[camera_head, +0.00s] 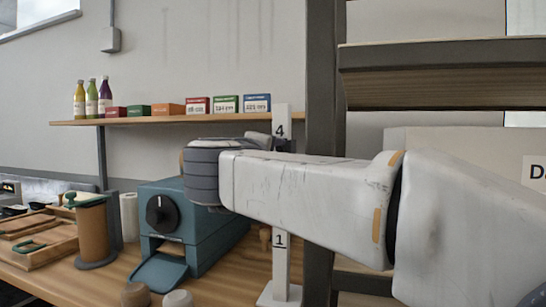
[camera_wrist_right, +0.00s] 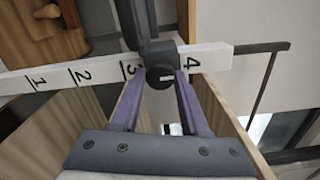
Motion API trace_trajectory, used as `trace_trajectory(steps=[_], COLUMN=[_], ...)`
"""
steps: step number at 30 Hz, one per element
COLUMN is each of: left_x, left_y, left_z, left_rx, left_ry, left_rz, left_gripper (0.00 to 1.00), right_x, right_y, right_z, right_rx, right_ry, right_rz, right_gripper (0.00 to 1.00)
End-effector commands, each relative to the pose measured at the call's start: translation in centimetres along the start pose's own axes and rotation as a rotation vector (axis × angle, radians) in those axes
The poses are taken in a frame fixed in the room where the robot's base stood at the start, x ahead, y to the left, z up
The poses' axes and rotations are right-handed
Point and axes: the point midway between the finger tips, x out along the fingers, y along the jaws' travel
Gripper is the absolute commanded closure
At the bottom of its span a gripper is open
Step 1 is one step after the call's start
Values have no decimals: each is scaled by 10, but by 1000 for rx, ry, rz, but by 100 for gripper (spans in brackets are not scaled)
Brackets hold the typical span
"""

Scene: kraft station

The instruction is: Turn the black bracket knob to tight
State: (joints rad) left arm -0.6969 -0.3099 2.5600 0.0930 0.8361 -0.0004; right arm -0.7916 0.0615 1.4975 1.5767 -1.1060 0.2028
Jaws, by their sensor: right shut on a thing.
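The black bracket knob (camera_wrist_right: 160,78) is round and sits on a dark bracket (camera_wrist_right: 161,52) that crosses a white numbered post (camera_wrist_right: 80,75) between the 3 and the 4. My right gripper (camera_wrist_right: 160,82) is shut on the knob, with one purple finger on each side of it. In the head view the white post (camera_head: 281,238) stands upright on the bench, with 4 near its top and 1 near its base. My right arm covers its middle, so the knob and fingertips cannot be made out there. My left gripper is not in view.
A blue machine (camera_head: 205,225) with its own black dial stands left of the post. A brown spool (camera_head: 93,230) and wooden trays (camera_head: 35,240) are further left. A wall shelf (camera_head: 160,121) holds bottles and small boxes. A dark upright (camera_head: 322,100) stands just right of the post.

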Motion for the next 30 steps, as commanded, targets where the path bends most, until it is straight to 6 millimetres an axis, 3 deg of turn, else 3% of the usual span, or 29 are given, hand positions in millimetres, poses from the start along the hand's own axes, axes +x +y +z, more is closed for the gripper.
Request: trace_trajectory(steps=[9, 10, 11, 12, 23, 30], left_x=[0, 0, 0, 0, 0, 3], left_y=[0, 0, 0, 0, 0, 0], left_z=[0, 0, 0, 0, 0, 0], left_rx=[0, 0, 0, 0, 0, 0], left_ry=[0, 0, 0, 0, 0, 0], left_rz=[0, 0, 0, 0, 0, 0], left_gripper=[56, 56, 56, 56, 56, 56], right_x=[0, 0, 0, 0, -4, -44], right_y=[0, 0, 0, 0, 0, 0], right_z=[1, 1, 1, 1, 1, 2], right_rx=[0, 0, 0, 0, 0, 2], right_ry=[-2, -3, -2, -2, -2, -8], right_rz=[1, 1, 1, 0, 0, 1], right_gripper=[100, 44, 33, 28, 28, 28])
